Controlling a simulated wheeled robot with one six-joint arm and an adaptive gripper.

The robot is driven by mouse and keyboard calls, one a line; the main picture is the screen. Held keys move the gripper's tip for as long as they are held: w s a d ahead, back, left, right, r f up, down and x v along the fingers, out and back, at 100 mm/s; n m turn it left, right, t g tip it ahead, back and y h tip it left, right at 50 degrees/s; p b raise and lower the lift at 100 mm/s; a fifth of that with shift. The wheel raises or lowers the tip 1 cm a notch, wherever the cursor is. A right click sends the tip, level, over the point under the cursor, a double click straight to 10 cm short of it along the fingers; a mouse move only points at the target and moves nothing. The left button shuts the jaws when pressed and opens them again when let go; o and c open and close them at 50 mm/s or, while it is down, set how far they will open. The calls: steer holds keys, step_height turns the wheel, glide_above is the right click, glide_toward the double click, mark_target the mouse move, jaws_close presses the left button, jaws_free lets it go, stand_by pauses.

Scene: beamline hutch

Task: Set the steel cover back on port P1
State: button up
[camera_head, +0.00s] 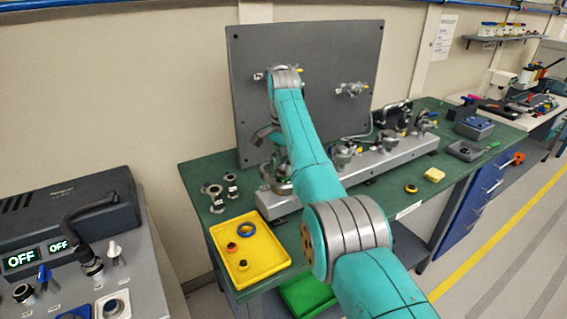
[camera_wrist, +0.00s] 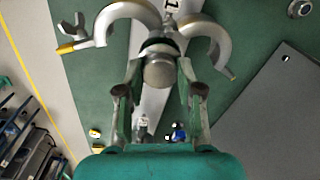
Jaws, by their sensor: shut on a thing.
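My gripper (camera_wrist: 157,78) is shut on the steel cover (camera_wrist: 159,71), a short round grey piece between the two fingers in the wrist view. A black ring shows just beyond the cover. An open clamp (camera_wrist: 112,22) spreads its two curved halves on either side, with a yellow-tipped wing handle at the left. A label with a "1" shows on the grey rail (camera_wrist: 152,101) behind it. Whether the cover touches the port cannot be told. In the head view, my arm mostly hides my gripper and port P1 at the left end of the rail (camera_head: 385,161).
A yellow tray (camera_head: 262,275) with a blue ring and small caps stands at the front left of the green table (camera_head: 375,205). Loose steel fittings (camera_head: 213,191) stand behind it. An upright grey panel (camera_head: 300,50) rises behind the rail.

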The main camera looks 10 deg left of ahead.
stand_by(0.3)
steer(key=o, duration=1.2)
steer(key=shift+o, duration=0.2)
step_height(320, 180, up, 12)
